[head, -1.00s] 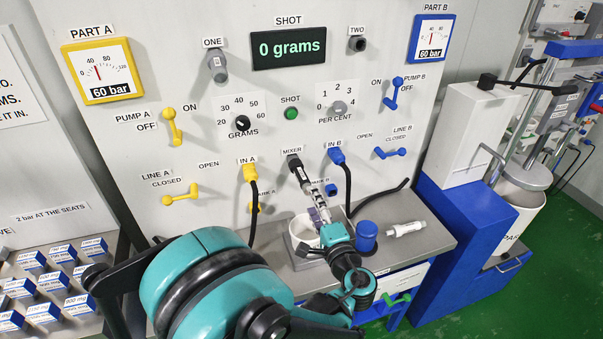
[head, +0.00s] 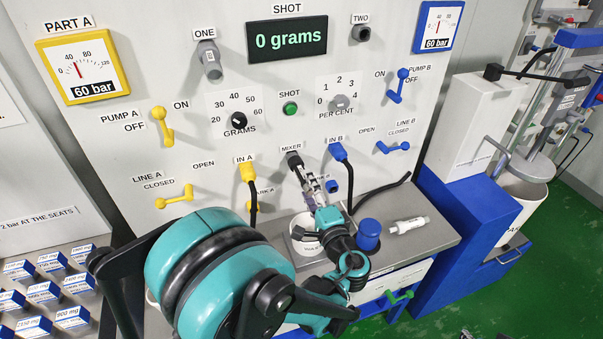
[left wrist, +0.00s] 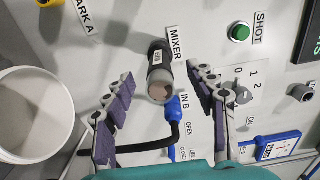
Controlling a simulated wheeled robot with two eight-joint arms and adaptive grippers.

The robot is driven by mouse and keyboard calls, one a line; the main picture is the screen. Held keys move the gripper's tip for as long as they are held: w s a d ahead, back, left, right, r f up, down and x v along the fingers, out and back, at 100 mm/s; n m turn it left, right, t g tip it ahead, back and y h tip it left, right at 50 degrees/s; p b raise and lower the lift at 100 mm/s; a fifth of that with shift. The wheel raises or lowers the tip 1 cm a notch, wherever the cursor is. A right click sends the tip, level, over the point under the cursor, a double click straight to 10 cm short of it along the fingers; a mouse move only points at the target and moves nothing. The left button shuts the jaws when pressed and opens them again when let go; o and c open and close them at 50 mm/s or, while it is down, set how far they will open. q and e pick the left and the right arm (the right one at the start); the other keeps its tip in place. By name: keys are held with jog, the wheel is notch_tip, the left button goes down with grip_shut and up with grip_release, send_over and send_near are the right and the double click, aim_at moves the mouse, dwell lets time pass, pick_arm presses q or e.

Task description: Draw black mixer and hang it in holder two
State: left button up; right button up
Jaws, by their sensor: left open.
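The black mixer (head: 294,160) sits in the panel below the MIXER label, pointing outward. In the left wrist view its dark body with a pale round end (left wrist: 160,76) shows between my open fingers. My left gripper (head: 317,186) is open just in front of and below the mixer in the head view; whether a finger touches it I cannot tell. Holder two (head: 361,34) is a dark socket beside the TWO label at the upper right of the panel, and it looks empty. My right gripper is not in view.
Holder one (head: 210,62) holds a grey nozzle. The IN A hose (head: 250,185) and IN B hose (head: 342,160) flank the mixer. A white cup (head: 304,238), a blue cap (head: 368,234) and a white tube (head: 409,225) are on the shelf below.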

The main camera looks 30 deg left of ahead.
aim_at(299, 170)
pick_arm(q)
jog(key=x, duration=0.8)
jog(key=shift+b, duration=0.35)
dwell(1.0)
grip_shut()
jog(key=shift+d, duration=0.1)
jog(key=shift+v, duration=2.85)
jog(key=shift+s, duration=0.15)
jog(key=shift+v, duration=1.95)
